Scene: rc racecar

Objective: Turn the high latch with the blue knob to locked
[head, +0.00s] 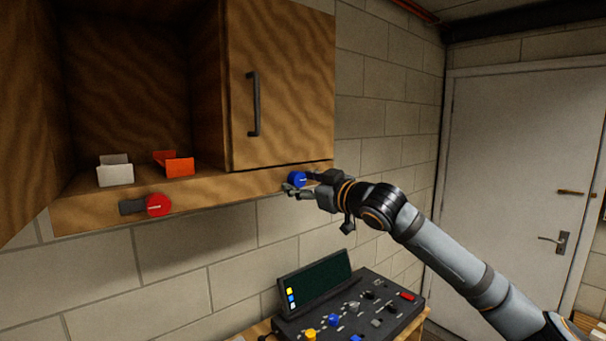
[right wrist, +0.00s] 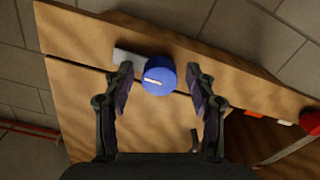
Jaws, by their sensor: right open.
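The blue knob (head: 297,180) sits on the wooden rail under the closed cabinet door, at its right end. In the right wrist view the blue knob (right wrist: 159,76) has a short white mark on its face. A pale grey latch bar (right wrist: 128,56) sticks out from it to the left there; in the head view my gripper hides it. My right gripper (head: 299,185) is open, with one finger on each side of the knob. In the right wrist view small gaps seem to show between fingers and knob; contact is unclear. My left gripper is out of view.
A red knob (head: 158,205) with a dark bar (head: 131,207) sits on the same rail further left. A white holder (head: 115,172) and an orange holder (head: 176,164) stand on the open shelf. The closed door has a handle (head: 253,104). A control console (head: 350,310) stands below.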

